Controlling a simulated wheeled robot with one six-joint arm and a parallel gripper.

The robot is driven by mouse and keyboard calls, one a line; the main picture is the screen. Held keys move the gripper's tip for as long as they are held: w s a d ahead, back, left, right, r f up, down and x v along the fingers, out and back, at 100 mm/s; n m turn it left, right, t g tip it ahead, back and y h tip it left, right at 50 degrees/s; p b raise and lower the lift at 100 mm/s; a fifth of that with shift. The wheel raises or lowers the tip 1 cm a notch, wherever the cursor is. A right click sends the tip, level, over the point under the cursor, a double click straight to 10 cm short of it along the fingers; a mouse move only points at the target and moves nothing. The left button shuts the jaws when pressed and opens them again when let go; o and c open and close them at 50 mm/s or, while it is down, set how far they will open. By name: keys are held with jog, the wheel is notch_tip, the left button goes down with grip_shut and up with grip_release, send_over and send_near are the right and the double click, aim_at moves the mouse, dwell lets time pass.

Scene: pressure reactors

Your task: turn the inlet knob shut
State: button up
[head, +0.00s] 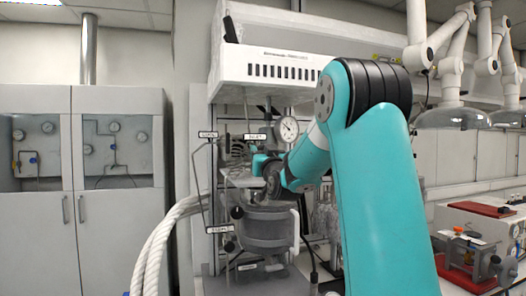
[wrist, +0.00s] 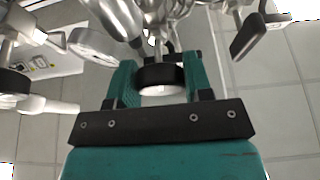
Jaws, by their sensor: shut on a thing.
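In the wrist view, the inlet knob (wrist: 161,78) is a short black cylinder with a pale end face. My gripper (wrist: 158,72) has its two teal fingers on either side of the knob and is shut on it. In the head view, my gripper (head: 263,164) is at the reactor's upper pipework, just below the inlet label (head: 254,137). The knob itself is hidden there by the gripper and wrist. I cannot tell from these frames how far the knob is turned.
A round pressure gauge (head: 287,130) stands close above my wrist. Other black knobs (head: 237,212) sit lower left, near the reactor vessel (head: 268,227). In the wrist view, a black handle (wrist: 247,37) is right of the fingers. Thick white hoses (head: 158,245) run at the left.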

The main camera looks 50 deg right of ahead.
jog(key=shift+a+m+g+h, duration=0.1)
jog(key=shift+m+g+h, duration=0.45)
jog(key=shift+m, duration=0.65)
jog(key=m+b, duration=0.1)
jog(key=m+h+b, duration=0.1)
jog(key=shift+f+m+g+b, duration=0.3)
jog(key=shift+m+g+b, duration=0.05)
jog(key=shift+m+b, duration=0.05)
jog(key=m+g+h+b, duration=0.1)
jog(key=m+b, duration=0.1)
jog(key=b, duration=0.1)
jog(key=m+g+b, duration=0.1)
jog(key=m+b, duration=0.2)
jog(key=b, duration=0.1)
jog(key=shift+f+h, duration=0.15)
jog(key=shift+h, duration=0.2)
jog(key=m+g+b, duration=0.1)
jog(key=m+b, duration=0.1)
jog(key=m+g+b, duration=0.1)
jog(key=m+b, duration=0.2)
jog(key=b, duration=0.1)
jog(key=shift+r+m+g, duration=0.25)
jog(key=shift+m+g, duration=0.15)
jog(key=shift+r+m+g+b, duration=0.15)
jog(key=shift+m+g+b, duration=0.4)
jog(key=shift+m, duration=0.65)
jog(key=shift+r+m+g+b, duration=0.1)
jog(key=shift+m+g+b, duration=0.25)
jog(key=shift+m+b, duration=0.6)
jog(key=shift+m, duration=0.35)
